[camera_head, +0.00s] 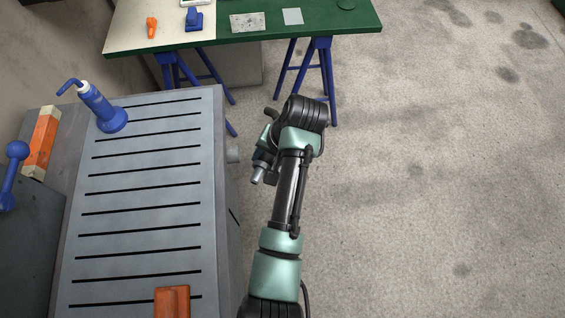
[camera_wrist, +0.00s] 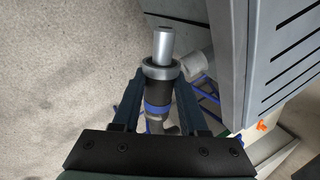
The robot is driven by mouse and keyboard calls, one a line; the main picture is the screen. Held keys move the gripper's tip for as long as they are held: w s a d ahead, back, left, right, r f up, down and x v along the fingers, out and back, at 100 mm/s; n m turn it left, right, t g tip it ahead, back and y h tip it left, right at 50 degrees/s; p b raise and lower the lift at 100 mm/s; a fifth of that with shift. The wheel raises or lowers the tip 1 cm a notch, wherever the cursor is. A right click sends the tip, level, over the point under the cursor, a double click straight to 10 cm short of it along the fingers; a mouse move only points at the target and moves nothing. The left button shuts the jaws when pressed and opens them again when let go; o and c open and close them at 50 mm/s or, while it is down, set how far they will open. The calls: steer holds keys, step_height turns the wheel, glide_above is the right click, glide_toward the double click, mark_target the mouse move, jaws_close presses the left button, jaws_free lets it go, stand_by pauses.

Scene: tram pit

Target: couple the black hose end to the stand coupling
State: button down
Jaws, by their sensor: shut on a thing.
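My gripper (camera_head: 266,156) is beside the right side of the grey slotted stand (camera_head: 213,200). In the wrist view my gripper (camera_wrist: 160,88) is shut on the black hose end (camera_wrist: 158,92), which has a silver tip (camera_wrist: 163,46), a grey collar and a blue ring. The tip also shows in the head view (camera_head: 257,177), pointing toward the picture's bottom. The stand coupling (camera_head: 232,154) is a short grey round stub on the stand's right side. It also shows in the wrist view (camera_wrist: 194,66), right of the hose end. A gap shows between them in the head view.
A blue spouted bottle (camera_head: 102,108) stands on the slotted top, with an orange block (camera_head: 172,301) near its front. Behind is a green-topped table (camera_head: 300,22) on blue trestles. The concrete floor (camera_head: 430,200) to the right is clear.

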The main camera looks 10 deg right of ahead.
steer(key=w+d+f+m+t+h+b, duration=0.1)
steer(key=w+d+f+m+t+b, duration=0.1)
steer(key=f+m+t+b, duration=0.3)
steer(key=w+d+f+m+t+h+b, duration=0.2)
steer(key=f+m+t+b, duration=0.4)
steer(key=b, duration=0.6)
steer(key=w+d+m+t, duration=0.1)
steer(key=w+t, duration=0.1)
steer(key=shift+w+d, duration=0.25)
steer(key=shift+w, duration=0.1)
steer(key=shift+r, duration=0.1)
steer(key=a+p, duration=0.5)
steer(key=p, duration=0.4)
steer(key=shift+a+p, duration=0.35)
steer(key=shift+a, duration=0.05)
steer(key=shift+s+a, duration=0.1)
steer(key=shift+a+p, duration=0.4)
steer(key=shift+p, duration=0.45)
stand_by(0.3)
